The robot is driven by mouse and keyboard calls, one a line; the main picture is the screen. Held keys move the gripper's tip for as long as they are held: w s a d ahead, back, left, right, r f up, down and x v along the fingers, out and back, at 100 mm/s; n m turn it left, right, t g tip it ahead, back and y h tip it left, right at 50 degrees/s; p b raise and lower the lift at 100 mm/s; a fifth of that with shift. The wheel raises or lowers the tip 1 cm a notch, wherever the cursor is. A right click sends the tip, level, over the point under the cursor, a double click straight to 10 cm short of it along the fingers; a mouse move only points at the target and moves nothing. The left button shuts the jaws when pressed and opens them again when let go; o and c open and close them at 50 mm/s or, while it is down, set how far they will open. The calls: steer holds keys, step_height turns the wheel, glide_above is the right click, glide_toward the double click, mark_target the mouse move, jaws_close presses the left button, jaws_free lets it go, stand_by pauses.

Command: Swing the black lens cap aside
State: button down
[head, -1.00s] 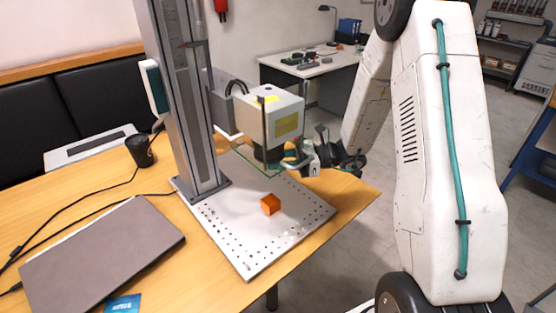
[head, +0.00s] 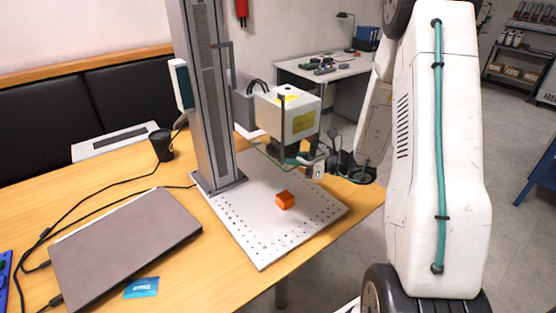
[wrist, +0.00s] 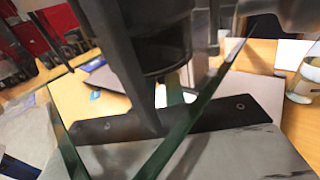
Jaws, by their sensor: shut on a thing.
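The white laser marker head (head: 287,115) hangs from a grey column (head: 207,100) over a perforated plate (head: 258,250). My gripper (head: 313,163) is at the right underside of the head, beside the dark lens area. The black lens cap cannot be told apart from the dark lens housing at this size. In the wrist view a round black cylinder (wrist: 163,45) fills the top middle, with a dark finger of mine close in front of its left side. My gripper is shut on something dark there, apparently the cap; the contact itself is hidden.
Thin green-edged clear panels (wrist: 185,130) surround the lens, close to my gripper. A closed laptop (head: 125,245), a black cup (head: 161,145) and cables lie left on the table. The plate's front is clear.

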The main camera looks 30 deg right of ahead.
steer(key=c, duration=1.5)
jaws_free()
steer(key=shift+o, duration=0.2)
steer(key=shift+d, duration=0.1)
steer(key=v, duration=0.7)
steer(key=shift+s+d, duration=0.25)
